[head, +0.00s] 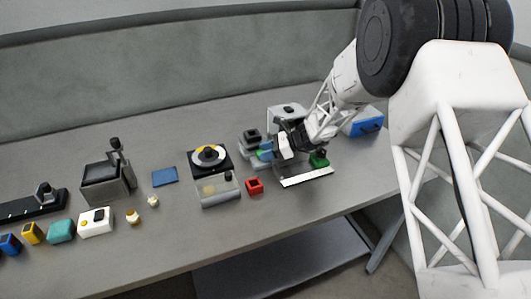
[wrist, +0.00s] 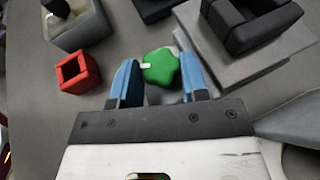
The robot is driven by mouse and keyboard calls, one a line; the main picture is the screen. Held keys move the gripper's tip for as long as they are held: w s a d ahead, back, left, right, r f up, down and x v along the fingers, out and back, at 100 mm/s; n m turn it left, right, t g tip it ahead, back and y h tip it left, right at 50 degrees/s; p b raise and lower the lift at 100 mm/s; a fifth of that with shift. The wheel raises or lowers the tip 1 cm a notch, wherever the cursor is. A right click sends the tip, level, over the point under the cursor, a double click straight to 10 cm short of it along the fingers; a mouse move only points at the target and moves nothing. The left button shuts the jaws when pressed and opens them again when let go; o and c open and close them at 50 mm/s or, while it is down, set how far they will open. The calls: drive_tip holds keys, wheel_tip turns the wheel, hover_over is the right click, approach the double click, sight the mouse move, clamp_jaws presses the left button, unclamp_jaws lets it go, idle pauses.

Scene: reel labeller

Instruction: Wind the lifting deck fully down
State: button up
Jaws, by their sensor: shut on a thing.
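The green knob (wrist: 161,67) has a lobed rim with a small white mark, and sits between my gripper's blue fingers in the wrist view. My gripper (wrist: 157,75) is shut on it. In the head view my gripper (head: 266,151) reaches leftward at the reel labeller, and only a sliver of the green knob (head: 262,156) shows. What seems to be the lifting deck is a stepped grey plate (wrist: 215,65) carrying a black square frame (wrist: 250,22), right of the knob; the frame also shows in the head view (head: 251,135). The deck's height is hard to tell.
A red open box (wrist: 77,72) stands left of my fingers. A green block (head: 318,160) and white strip (head: 306,177) lie front right of the gripper. A blue box (head: 366,122) stands behind right.

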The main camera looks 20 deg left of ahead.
drive_tip(key=shift+w+a+n+g+h, duration=0.15)
drive_tip(key=shift+n+g+h, duration=0.45)
drive_tip(key=shift+n+g, duration=0.4)
drive_tip(key=o, duration=0.9)
drive_tip(key=shift+r+m+t, duration=0.1)
drive_tip(key=shift+m+t, duration=0.2)
drive_tip(key=shift+y, duration=0.3)
drive_tip(key=shift+s+d+m+t+y, duration=0.15)
drive_tip(key=shift+m+t+y, duration=0.2)
drive_tip(key=shift+m+t, duration=0.65)
drive_tip(key=shift+s+d+m+t+y, duration=0.1)
drive_tip(key=shift+m+t+y, duration=0.25)
drive_tip(key=shift+m+t, duration=0.6)
drive_tip(key=shift+s+m+t, duration=0.2)
drive_tip(key=shift+m+t, duration=0.9)
drive_tip(key=shift+t, duration=0.2)
drive_tip(key=shift+s+m+t, duration=0.2)
drive_tip(key=shift+m+t, duration=0.85)
drive_tip(key=shift+t, duration=0.2)
